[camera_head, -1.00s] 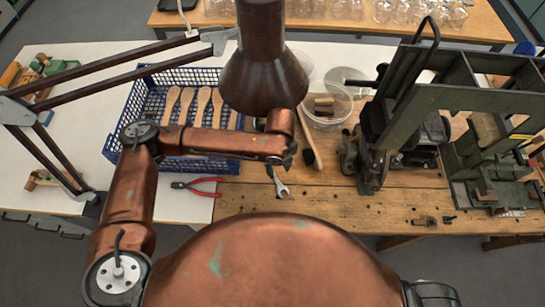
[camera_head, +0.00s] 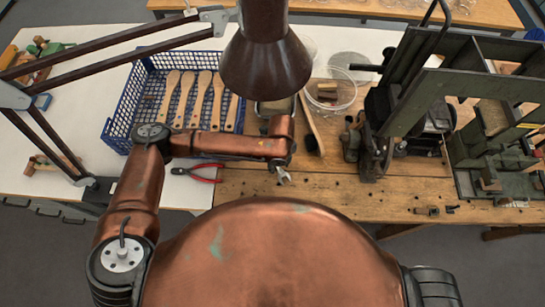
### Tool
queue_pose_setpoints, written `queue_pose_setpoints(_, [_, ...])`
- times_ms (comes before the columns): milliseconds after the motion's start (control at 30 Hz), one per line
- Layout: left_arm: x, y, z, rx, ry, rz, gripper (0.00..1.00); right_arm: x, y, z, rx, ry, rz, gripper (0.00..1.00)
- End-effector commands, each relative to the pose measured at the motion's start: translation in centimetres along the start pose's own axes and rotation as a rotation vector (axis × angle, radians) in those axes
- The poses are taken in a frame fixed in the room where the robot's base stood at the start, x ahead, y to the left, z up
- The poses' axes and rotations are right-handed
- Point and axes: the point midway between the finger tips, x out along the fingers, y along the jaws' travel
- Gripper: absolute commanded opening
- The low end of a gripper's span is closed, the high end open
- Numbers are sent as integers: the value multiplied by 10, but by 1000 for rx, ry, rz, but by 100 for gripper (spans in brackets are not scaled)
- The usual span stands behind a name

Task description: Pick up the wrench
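The wrench (camera_head: 283,177) shows only its silver open-jaw end, near the front of the wooden worktop. The rest of it is hidden under my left wrist. My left gripper (camera_head: 279,162) is at the end of the copper arm, directly over the wrench's hidden part. Its fingers are mostly hidden by the wrist, so I cannot tell whether they are open or shut, or whether they touch the wrench. My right gripper is out of view.
Red-handled pliers (camera_head: 197,174) lie left of the wrench. A dark lamp shade (camera_head: 265,65) hangs above. A clear bowl (camera_head: 343,100) and a green machine (camera_head: 420,85) stand to the right. The front worktop is fairly clear.

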Motion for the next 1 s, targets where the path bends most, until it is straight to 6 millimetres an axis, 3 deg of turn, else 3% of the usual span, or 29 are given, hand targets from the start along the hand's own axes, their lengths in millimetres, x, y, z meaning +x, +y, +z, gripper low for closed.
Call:
queue_pose_setpoints(100, [10,0,0,0,0,0,35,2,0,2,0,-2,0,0])
queue_pose_setpoints(300, [9,0,0,0,-1,-1,34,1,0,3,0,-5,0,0])
queue_pose_setpoints(800, [9,0,0,0,-1,-1,0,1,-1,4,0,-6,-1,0])
queue_pose_setpoints(1000, [9,0,0,0,-1,-1,0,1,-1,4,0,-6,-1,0])
